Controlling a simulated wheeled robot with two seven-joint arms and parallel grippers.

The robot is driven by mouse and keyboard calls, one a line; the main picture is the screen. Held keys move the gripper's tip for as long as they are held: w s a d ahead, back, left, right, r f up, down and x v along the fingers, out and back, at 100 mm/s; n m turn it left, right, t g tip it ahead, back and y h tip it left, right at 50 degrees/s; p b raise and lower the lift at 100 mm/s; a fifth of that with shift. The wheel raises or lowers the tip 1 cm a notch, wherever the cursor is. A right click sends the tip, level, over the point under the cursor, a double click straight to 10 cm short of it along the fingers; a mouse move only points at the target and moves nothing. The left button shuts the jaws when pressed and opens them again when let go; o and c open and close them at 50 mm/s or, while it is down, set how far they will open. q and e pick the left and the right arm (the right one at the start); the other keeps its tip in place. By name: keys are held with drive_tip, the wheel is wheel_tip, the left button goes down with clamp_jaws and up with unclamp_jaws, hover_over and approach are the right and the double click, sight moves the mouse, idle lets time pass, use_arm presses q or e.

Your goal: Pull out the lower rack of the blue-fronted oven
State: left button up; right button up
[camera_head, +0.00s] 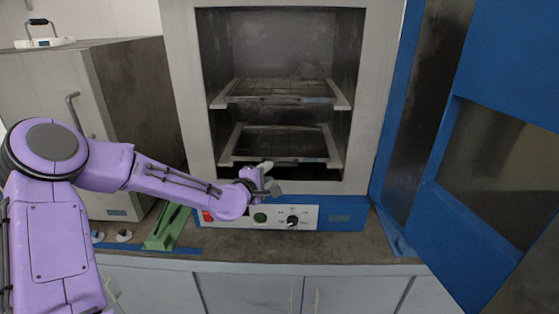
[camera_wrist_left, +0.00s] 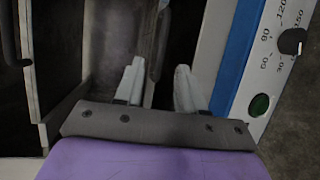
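The oven (camera_head: 375,90) has a pale frame and a blue lower front, and its blue door (camera_head: 500,70) stands open to the right. The lower rack (camera_head: 310,160) is a dark wire shelf inside the chamber, resting between pale side rails. My left gripper (camera_head: 268,178) is at the chamber's lower front edge, just below the rack's front. In the left wrist view its two pale fingers (camera_wrist_left: 158,88) are apart. A dark bar, apparently the rack's front edge (camera_wrist_left: 150,40), runs between or just beyond them; contact cannot be told. My right gripper is not in view.
The upper rack (camera_head: 280,90) sits above in the chamber. Below is the control panel with a green button (camera_head: 260,217) and a black knob (camera_head: 293,221). A grey cabinet (camera_head: 135,110) and a green holder (camera_head: 167,227) stand to the left. The counter (camera_head: 300,250) in front is clear.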

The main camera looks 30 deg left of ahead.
sight(280, 166)
use_arm(q)
drive_tip(key=p+x, duration=0.1)
drive_tip(key=x, duration=0.8)
drive_tip(key=shift+w+d+f+p, duration=0.1)
drive_tip(key=shift+w+f+p, duration=0.1)
drive_tip(key=shift+w+p, duration=0.15)
drive_tip(key=shift+c, duration=0.3)
drive_tip(key=shift+s, duration=0.1)
clamp_jaws()
drive_tip(key=shift+d+f, duration=0.1)
